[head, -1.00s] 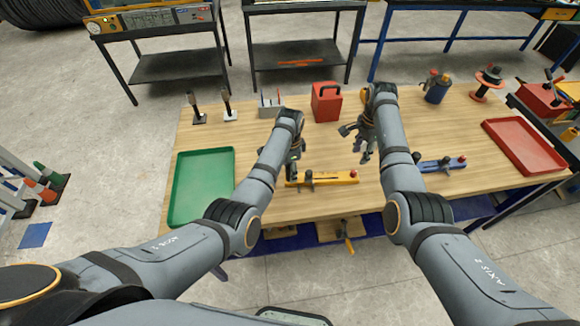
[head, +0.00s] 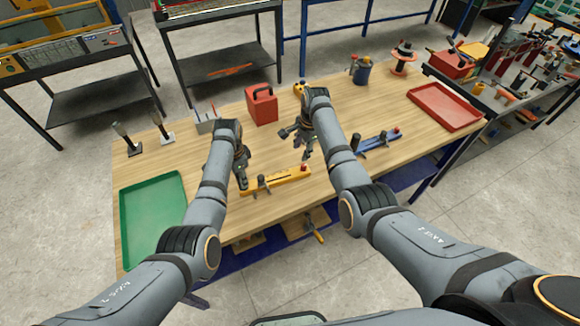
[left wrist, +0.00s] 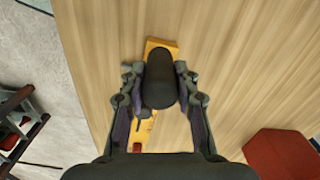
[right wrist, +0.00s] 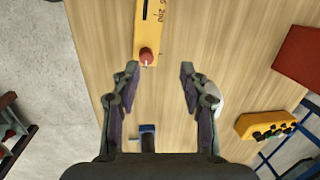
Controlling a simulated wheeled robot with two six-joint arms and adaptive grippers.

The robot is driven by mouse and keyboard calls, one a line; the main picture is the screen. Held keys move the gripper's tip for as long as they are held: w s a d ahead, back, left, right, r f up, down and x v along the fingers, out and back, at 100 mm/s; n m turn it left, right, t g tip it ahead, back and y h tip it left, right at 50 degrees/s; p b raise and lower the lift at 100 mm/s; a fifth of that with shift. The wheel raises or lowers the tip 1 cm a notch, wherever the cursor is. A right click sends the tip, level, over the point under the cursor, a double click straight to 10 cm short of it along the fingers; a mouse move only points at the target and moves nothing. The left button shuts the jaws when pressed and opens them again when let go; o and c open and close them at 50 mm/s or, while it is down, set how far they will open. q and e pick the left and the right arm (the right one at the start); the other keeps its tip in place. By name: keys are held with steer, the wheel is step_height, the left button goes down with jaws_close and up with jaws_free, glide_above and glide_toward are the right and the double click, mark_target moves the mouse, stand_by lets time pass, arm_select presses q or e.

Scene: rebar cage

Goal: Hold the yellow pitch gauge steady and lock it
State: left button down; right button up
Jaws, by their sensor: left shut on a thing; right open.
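The yellow pitch gauge (head: 275,180) lies on the wooden workbench, with a dark post near its middle and a red knob (head: 305,168) at its right end. My left gripper (head: 241,178) is at its left end, shut on a dark upright handle (left wrist: 160,80) that stands over the yellow bar in the left wrist view. The fingers hide part of the bar. My right gripper (head: 297,140) is open and empty above the bench, behind the gauge's right end. In the right wrist view the red knob (right wrist: 146,55) appears between the open fingertips (right wrist: 159,72), apart from them.
A blue gauge (head: 378,141) lies to the right. A green tray (head: 124,225) is at the left, a red tray (head: 445,106) at the right. A red box (head: 262,107) stands behind the grippers. Bare wood surrounds the yellow gauge.

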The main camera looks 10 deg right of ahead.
mark_target(304, 166)
steer(key=f+m+t+y, duration=0.2)
steer(key=f+m+t, duration=0.1)
steer(key=f+m, duration=0.1)
steer(key=shift+s+a+f+y, duration=0.1)
steer(key=shift+s+a+y, duration=0.05)
steer(key=shift+a+y, duration=0.25)
steer(key=m+t, duration=0.1)
steer(key=s+m+t+y, duration=0.1)
steer(key=shift+d+m+t, duration=0.2)
steer(key=shift+m+t, duration=0.1)
steer(key=s+d+m+t, duration=0.2)
steer(key=s+m, duration=0.1)
steer(key=s+d+m+t, duration=0.1)
steer(key=s+m+t, duration=0.1)
steer(key=s+m, duration=0.1)
steer(key=s+d+m+t, duration=0.1)
steer(key=s+d+m, duration=0.1)
steer(key=s+m, duration=0.1)
steer(key=shift+s+d+m+t, duration=0.3)
steer(key=shift+s+m+t, duration=0.1)
steer(key=shift+m, duration=0.4)
steer(key=x, duration=1.2)
steer(key=shift+w+a, duration=0.1)
jaws_close()
